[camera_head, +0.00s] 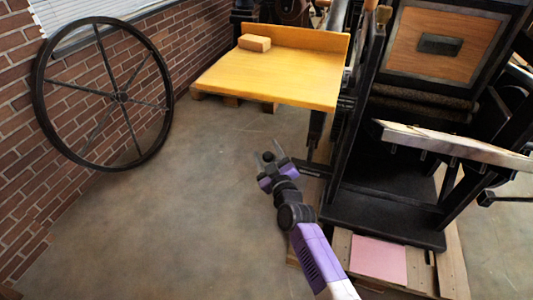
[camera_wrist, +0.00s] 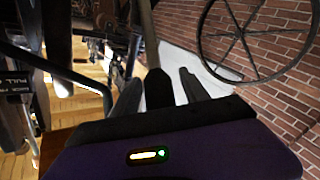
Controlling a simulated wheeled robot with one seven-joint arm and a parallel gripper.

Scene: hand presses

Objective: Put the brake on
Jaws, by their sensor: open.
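My gripper (camera_head: 268,152) is open beside the left side of the black press, above the bare floor. A small black knob (camera_head: 268,157) shows between its fingers in the head view. In the wrist view a dark knob-like end (camera_wrist: 158,90) of a brownish shaft (camera_wrist: 147,35) lies between the two spread fingers. I cannot tell whether a finger touches it, nor surely that it is the brake lever. A dark bar (camera_head: 312,170) runs from the press toward my gripper.
A yellow wooden table (camera_head: 270,75) with a wooden block (camera_head: 254,43) stands behind. A large spoked wheel (camera_head: 122,97) leans by the brick wall. A pink sheet (camera_head: 378,260) lies on the boards at the press's foot. The floor to the left is clear.

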